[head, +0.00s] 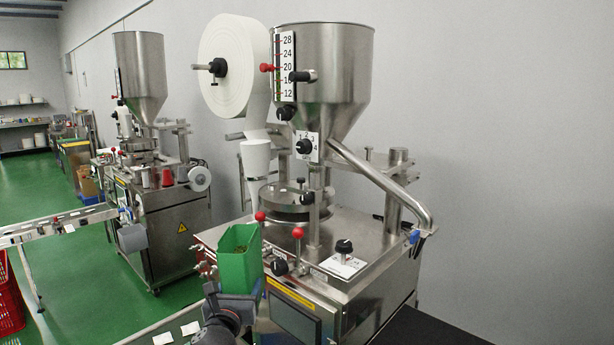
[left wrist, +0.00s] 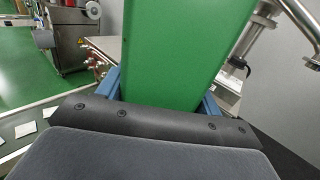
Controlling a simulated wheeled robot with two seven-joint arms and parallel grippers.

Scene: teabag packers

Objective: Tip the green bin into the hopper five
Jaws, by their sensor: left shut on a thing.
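The green bin (head: 240,262) is upright in front of the near machine in the head view, with some brownish contents low inside its open top. My left gripper (head: 233,299) is shut on it from below and in front. In the left wrist view the green bin (left wrist: 185,50) fills the middle, between the blue fingers of my left gripper (left wrist: 160,92). The near machine's steel hopper (head: 335,70) stands above and to the right of the bin, clearly apart from it. The inside of the hopper is hidden. My right gripper is not in view.
A white paper roll (head: 234,65) hangs left of the hopper. Red-knobbed levers (head: 297,234) stand close right of the bin. A slanted steel tube (head: 385,185) runs down from the hopper. A second machine with a hopper (head: 140,70) stands behind at left.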

